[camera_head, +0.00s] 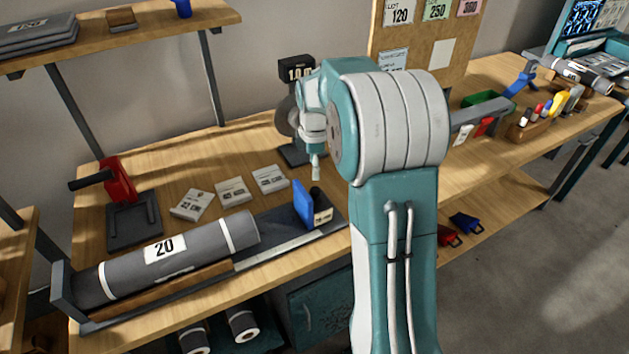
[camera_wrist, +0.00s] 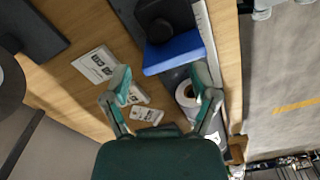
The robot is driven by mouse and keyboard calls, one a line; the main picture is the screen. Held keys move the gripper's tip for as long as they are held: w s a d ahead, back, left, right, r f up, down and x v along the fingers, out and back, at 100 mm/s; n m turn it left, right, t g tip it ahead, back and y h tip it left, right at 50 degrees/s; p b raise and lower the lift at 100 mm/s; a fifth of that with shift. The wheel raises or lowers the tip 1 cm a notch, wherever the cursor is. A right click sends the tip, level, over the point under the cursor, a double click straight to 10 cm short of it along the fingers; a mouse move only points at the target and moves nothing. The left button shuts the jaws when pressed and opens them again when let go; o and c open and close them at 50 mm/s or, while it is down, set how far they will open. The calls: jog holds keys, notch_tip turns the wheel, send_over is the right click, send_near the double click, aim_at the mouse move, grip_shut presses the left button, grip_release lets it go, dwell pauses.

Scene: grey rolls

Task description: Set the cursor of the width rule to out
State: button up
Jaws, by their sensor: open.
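The width rule (camera_head: 281,246) is a pale metal strip along the front of a dark bed on the bench; its strip also shows in the wrist view (camera_wrist: 205,35). The cursor (camera_head: 302,203) is an upright blue plate with a black knob and a small labelled block beside it, standing toward the right of the bed. In the wrist view the blue cursor plate (camera_wrist: 174,53) lies just beyond my fingertips. My gripper (camera_wrist: 163,88) is open and empty, above the bed and apart from the cursor. In the head view my arm hides most of it.
A grey roll labelled 20 (camera_head: 165,258) lies on the left of the bed. Several white cards (camera_head: 233,191) lie behind it.

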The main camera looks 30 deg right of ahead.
jog(key=shift+r, duration=2.05)
jog(key=s+a+r+m+t, duration=0.2)
jog(key=s+a+r+m, duration=0.35)
jog(key=s, duration=0.35)
jog(key=s+a+r+m+t, duration=0.2)
jog(key=s+a+r+m, duration=0.2)
jog(key=s+a, duration=0.45)
jog(key=s+f+m+t, duration=0.1)
jog(key=s+m, duration=0.3)
jog(key=s, duration=0.4)
jog(key=shift+s+a+f+t, duration=0.3)
jog(key=shift+s+a+f, duration=0.1)
jog(key=shift+f, duration=0.25)
jog(key=shift+w, duration=0.1)
